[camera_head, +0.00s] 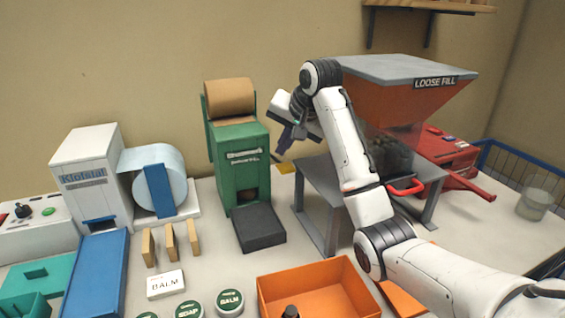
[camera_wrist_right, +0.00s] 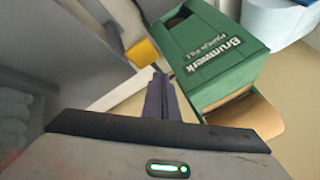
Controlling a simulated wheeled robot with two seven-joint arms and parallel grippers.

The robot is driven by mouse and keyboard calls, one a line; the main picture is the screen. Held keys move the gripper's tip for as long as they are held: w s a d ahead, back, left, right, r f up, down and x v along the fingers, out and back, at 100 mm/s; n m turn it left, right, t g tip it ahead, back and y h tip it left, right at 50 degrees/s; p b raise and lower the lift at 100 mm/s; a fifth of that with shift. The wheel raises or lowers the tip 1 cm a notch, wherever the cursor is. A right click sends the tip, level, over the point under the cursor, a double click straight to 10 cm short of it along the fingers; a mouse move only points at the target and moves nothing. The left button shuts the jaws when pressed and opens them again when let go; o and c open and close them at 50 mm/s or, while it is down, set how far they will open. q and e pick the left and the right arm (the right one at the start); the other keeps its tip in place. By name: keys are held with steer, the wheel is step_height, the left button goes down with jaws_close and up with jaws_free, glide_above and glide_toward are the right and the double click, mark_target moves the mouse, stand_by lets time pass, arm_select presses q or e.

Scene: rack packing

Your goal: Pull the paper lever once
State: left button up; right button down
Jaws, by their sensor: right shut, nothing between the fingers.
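The green paper machine (camera_head: 240,165) stands on the table with a brown paper roll on top; it also shows in the right wrist view (camera_wrist_right: 225,60). The paper lever is a thin dark rod at the machine's right side with a yellow handle (camera_head: 286,168). The yellow handle (camera_wrist_right: 143,52) lies just past my fingertips in the wrist view. My right gripper (camera_head: 283,150) is shut and empty, pointing down just above the handle; its dark fingers (camera_wrist_right: 158,82) are together. Whether they touch the lever I cannot tell. My left gripper is not in view.
The grey stand of the loose fill hopper (camera_head: 415,95) is close to the lever's right. A dark block (camera_head: 258,228) sits before the machine's outlet. An orange box (camera_head: 318,285) is at the front. The blue-white roll dispenser (camera_head: 95,180) stands left.

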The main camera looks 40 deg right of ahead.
steer(key=shift+f, duration=0.1)
stand_by(0.4)
steer(key=shift+f, duration=0.35)
steer(key=shift+s+f, duration=0.2)
steer(key=shift+f, duration=0.55)
stand_by(1.1)
steer(key=shift+p, duration=0.3)
steer(key=shift+w+r, duration=0.2)
steer(key=shift+r, duration=1)
steer(key=shift+w+d+r, duration=0.1)
steer(key=shift+w+r, duration=0.15)
steer(key=shift+r, duration=1)
steer(key=shift+w+r, duration=0.25)
steer(key=shift+r, duration=0.95)
